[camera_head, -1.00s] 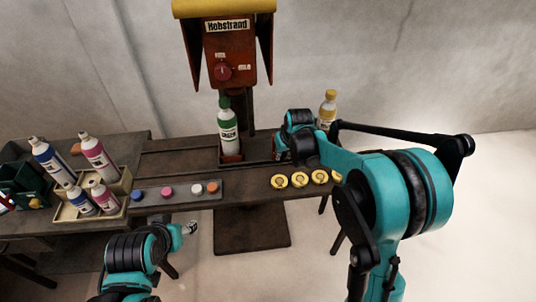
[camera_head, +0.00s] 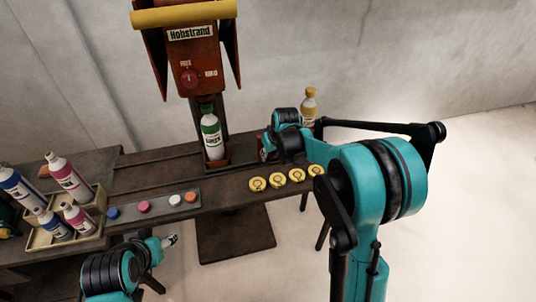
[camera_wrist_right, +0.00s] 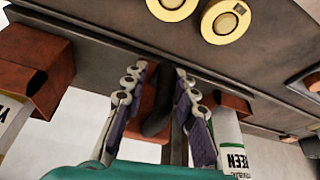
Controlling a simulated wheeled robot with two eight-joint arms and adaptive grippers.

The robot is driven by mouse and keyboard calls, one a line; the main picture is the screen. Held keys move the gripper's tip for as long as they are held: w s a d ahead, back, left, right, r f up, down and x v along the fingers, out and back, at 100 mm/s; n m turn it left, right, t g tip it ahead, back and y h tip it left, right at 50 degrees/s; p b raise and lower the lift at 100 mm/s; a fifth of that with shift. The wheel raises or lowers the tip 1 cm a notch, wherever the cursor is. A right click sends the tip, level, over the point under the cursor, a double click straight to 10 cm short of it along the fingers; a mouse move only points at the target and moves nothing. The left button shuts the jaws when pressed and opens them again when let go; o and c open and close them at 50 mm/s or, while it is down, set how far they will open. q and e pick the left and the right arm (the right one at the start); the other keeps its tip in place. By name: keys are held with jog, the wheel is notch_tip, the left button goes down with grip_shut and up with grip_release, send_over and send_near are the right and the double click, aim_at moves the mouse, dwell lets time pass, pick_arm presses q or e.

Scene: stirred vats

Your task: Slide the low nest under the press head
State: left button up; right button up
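A green-labelled bottle (camera_head: 212,137) stands upright in a red nest (camera_head: 216,166) below the press (camera_head: 190,60). The bottle (camera_wrist_right: 229,140) and its red nest (camera_wrist_right: 234,104) also show in the right wrist view. Another red nest (camera_wrist_right: 38,65) is at that view's left, by a yellow bottle; I cannot tell which nest is the low one. My right gripper (camera_wrist_right: 158,100) is open, its fingers on either side of a dark curved bar (camera_wrist_right: 157,118), with gaps visible. In the head view it is mostly hidden behind its wrist. My left gripper (camera_head: 170,241) hangs before the bench, its opening unclear.
The yellow bottle (camera_head: 309,106) stands behind my right arm. Several yellow discs (camera_head: 277,181) lie along the bench's front edge. A strip with coloured caps (camera_head: 158,203) and a tray of bottles (camera_head: 92,228) are at left. The floor at right is clear.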

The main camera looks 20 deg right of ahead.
jog(key=shift+d, duration=0.1)
jog(key=shift+r, duration=0.1)
jog(key=v, duration=1.1)
jog(key=shift+s+r, duration=0.2)
jog(key=shift+r, duration=0.15)
jog(key=s+a+f+m+t, duration=0.1)
jog(key=s+f+m+t, duration=0.1)
jog(key=s, duration=2.1)
jog(key=shift+s+a+f+t+h, duration=0.25)
jog(key=shift+s+t+h, duration=0.05)
jog(key=shift+t+h, duration=0.1)
